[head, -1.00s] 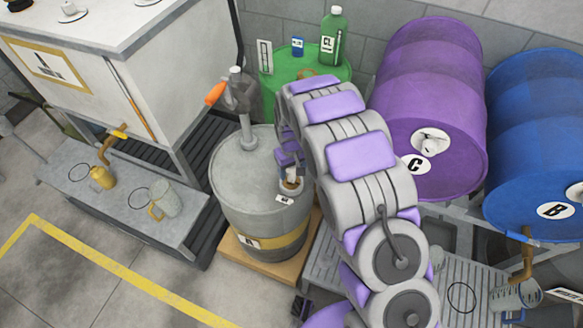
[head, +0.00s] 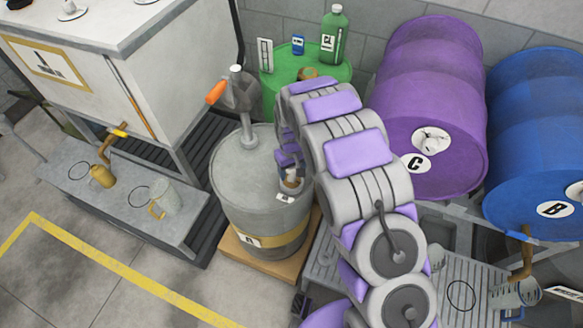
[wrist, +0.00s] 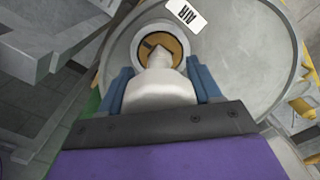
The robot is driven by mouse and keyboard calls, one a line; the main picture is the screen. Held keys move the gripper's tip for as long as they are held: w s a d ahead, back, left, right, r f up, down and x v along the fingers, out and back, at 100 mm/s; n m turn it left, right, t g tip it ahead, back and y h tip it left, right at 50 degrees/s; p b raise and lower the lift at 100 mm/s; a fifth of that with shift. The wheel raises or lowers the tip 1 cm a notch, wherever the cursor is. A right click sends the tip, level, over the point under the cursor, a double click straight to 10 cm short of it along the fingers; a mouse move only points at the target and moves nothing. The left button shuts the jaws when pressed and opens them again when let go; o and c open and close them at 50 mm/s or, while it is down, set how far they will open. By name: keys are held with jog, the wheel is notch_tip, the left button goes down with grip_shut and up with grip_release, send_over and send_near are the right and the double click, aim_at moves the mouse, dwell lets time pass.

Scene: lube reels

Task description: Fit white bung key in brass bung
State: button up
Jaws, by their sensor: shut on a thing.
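My gripper (wrist: 160,82) is shut on the white bung key (wrist: 160,92), with a blue finger on each side of its wide body. The key's narrow end points at the brass bung (wrist: 172,44) in the drum's top and overlaps it in the wrist view. Part of the bung is hidden behind the key, and I cannot tell whether the tip is seated in it. In the head view my gripper (head: 288,165) is low over the right side of the grey drum's top (head: 240,165).
A hand pump with an orange handle (head: 216,92) stands on the drum. Behind is a green drum (head: 285,95) with a green bottle (head: 334,35). Purple (head: 430,100) and blue (head: 545,120) drums lie to the right. A bench with jugs (head: 140,215) stands left.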

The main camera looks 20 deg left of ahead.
jog(key=shift+f, duration=1.15)
jog(key=o, duration=1.2)
jog(key=shift+c, duration=0.2)
notch_tip(320, 180, up, 17)
jog(key=p, duration=0.3)
jog(key=shift+w+a+r, duration=0.1)
jog(key=shift+r, duration=0.05)
jog(key=s+d+r+m, duration=0.2)
jog(key=s+d+r, duration=0.4)
jog(key=d, duration=0.4)
jog(key=s+d+r+m, duration=0.2)
jog(key=s+d+r, duration=0.4)
jog(key=d, duration=0.4)
jog(key=s+d+r+m, duration=0.1)
jog(key=s+d, duration=0.2)
jog(key=s, duration=0.4)
jog(key=s+d+r+m+g, duration=0.1)
jog(key=s+d+r+m, duration=0.1)
jog(key=s+d, duration=0.2)
jog(key=s+d+r+m, duration=0.1)
jog(key=s+d, duration=0.3)
jog(key=s, duration=0.6)
jog(key=shift+s+r+m+g, duration=0.2)
jog(key=shift+s+m+g, duration=0.1)
jog(key=shift+s+m, duration=0.1)
